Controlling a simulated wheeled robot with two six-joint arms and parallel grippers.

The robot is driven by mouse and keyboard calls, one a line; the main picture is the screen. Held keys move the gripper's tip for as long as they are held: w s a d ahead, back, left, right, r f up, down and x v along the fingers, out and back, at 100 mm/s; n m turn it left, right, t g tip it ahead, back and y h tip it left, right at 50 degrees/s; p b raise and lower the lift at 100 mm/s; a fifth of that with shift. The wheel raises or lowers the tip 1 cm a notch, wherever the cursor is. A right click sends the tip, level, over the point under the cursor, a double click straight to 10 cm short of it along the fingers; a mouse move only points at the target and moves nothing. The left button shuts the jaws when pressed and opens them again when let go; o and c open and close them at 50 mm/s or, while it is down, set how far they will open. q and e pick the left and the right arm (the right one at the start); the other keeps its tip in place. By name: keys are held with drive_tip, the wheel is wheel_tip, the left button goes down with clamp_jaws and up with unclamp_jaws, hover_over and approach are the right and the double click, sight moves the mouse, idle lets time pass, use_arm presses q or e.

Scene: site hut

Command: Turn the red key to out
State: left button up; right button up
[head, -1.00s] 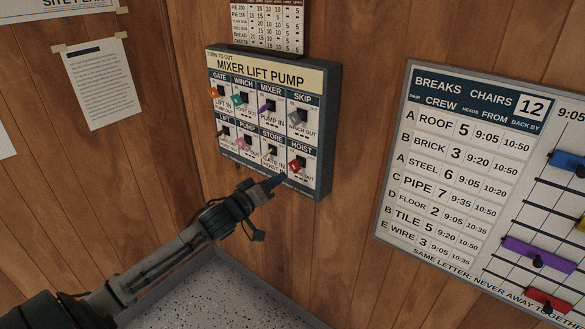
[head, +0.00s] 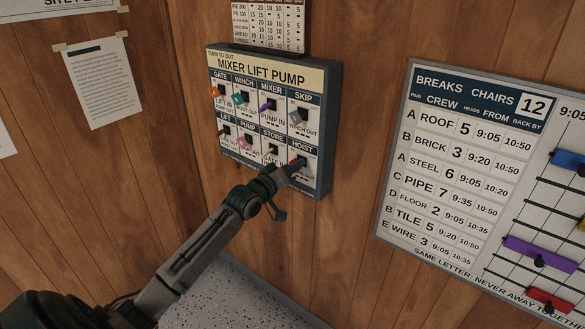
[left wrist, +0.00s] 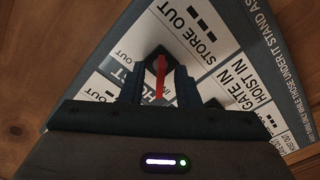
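The red key (left wrist: 160,80) sits in the HOIST switch at the lower right of the key panel (head: 331,130). In the left wrist view it is a thin red bar between the two dark fingers of my left gripper (left wrist: 159,88). The fingers are apart, with a gap on each side of the key. In the head view my left gripper (head: 296,167) is at the HOIST switch and mostly hides the red key. My right gripper is not in view.
Other keys stand close by on the panel: grey (head: 298,116) above, purple (head: 268,105), teal (head: 239,99) and orange (head: 214,91) along the top row. A breaks board (head: 440,165) hangs to the right. A speckled surface (head: 225,290) lies below.

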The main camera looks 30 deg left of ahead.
use_arm(q)
drive_tip(key=shift+c, duration=0.2)
clamp_jaws()
